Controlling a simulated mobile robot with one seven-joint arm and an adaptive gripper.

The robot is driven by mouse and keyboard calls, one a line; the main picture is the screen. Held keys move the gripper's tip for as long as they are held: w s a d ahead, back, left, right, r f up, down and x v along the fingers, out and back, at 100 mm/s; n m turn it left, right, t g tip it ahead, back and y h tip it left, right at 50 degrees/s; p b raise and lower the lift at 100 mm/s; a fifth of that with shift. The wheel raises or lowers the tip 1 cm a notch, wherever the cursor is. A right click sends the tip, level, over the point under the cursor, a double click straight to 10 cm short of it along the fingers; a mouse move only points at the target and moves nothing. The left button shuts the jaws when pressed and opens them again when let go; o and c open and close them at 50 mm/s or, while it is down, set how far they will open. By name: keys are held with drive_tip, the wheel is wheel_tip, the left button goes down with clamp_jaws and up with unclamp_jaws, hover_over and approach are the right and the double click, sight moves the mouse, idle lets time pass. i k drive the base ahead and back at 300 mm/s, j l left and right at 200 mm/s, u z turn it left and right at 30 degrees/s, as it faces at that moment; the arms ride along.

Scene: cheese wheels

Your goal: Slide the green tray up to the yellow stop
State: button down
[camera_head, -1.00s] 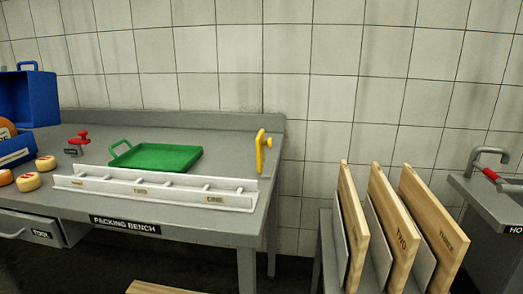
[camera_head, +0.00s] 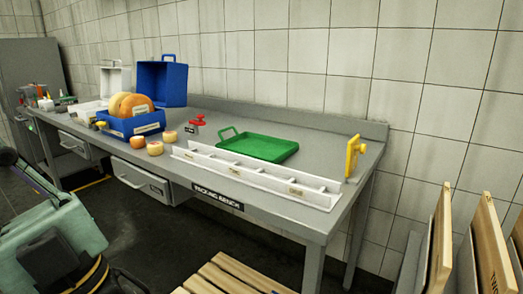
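The green tray (camera_head: 257,147) lies flat and empty on the grey packing bench (camera_head: 302,229), with its handle at its left end. The yellow stop (camera_head: 354,152) stands upright near the bench's right end. A clear gap of bench top lies between the tray's right side and the stop. My gripper is not in view, and nothing touches the tray from above.
A white divided rack (camera_head: 257,178) runs along the bench front, before the tray. A red clamp-like item (camera_head: 197,121), small cheeses (camera_head: 155,148) and an open blue case (camera_head: 128,127) with large wheels stand left. Wooden boards (camera_head: 441,240) stand at right. A wooden pallet (camera_head: 228,277) lies below.

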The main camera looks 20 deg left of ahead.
sight(273, 150)
drive_tip(key=i+j+z, duration=0.25)
drive_tip(key=j, duration=1.95)
drive_tip(key=k+j+z, duration=0.1)
drive_tip(key=j+z, duration=0.15)
drive_tip(key=j, duration=1.9)
drive_tip(key=i+j, duration=0.1)
drive_tip(key=j, duration=0.15)
drive_tip(key=i+j, duration=0.15)
drive_tip(key=i, duration=0.75)
drive_tip(key=z, duration=0.05)
